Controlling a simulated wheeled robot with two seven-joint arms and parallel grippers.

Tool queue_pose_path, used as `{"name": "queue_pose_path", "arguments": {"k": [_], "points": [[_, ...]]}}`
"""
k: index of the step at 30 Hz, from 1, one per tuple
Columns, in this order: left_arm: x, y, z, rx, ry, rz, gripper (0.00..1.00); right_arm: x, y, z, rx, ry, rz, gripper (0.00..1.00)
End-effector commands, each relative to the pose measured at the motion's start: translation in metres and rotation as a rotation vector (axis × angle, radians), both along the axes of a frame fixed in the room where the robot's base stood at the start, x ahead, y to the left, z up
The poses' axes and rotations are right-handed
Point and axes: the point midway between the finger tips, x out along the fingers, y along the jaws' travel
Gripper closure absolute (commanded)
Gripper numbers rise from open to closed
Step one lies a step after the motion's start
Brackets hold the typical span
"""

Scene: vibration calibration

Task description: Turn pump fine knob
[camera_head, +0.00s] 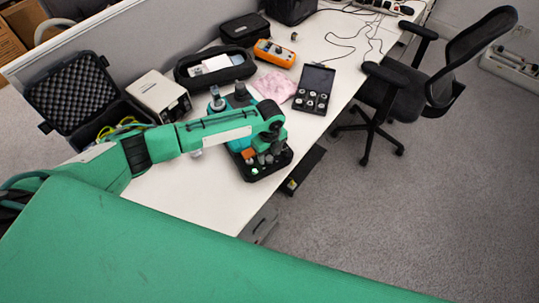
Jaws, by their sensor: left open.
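My left arm reaches in from the left across the white table. My left gripper (266,153) hangs from its end, pointing down, and is open. It is over or beside a black tray (258,179) holding small parts, and I cannot tell whether it touches anything. A teal and dark device (216,103), which looks like the pump, stands just behind my forearm. The fine knob cannot be made out. My right gripper is not in view.
Behind stand an orange meter (274,53), a long black case (190,80), a pink cloth (275,86) and a black box of round parts (315,88). A white box (158,96) and an open foam case (72,92) are at left. An office chair (423,85) stands at right.

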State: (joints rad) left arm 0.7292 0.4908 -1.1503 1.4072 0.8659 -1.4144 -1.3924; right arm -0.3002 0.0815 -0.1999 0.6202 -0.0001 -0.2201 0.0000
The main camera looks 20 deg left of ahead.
Motion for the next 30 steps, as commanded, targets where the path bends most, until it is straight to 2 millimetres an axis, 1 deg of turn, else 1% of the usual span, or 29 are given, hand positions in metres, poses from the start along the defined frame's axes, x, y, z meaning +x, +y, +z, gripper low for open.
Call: {"name": "queue_pose_path", "arguments": {"k": [5,9,15,18,21,30], "points": [[0.001,0.000,0.035,-0.001,-0.007,-0.001,0.51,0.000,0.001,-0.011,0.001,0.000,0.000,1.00],[0.001,0.000,0.069,-0.001,-0.007,-0.001,0.51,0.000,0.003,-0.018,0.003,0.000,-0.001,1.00],[0.001,0.000,0.106,-0.001,-0.004,0.000,0.51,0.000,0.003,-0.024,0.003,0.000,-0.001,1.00],[0.001,0.000,0.117,0.000,-0.004,-0.001,0.51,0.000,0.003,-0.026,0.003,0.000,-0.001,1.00],[0.000,0.000,0.124,0.000,-0.001,0.000,0.51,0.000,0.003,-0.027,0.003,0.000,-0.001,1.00],[0.000,0.000,0.126,0.000,-0.001,0.000,0.51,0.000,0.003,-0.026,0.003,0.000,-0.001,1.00]]}}
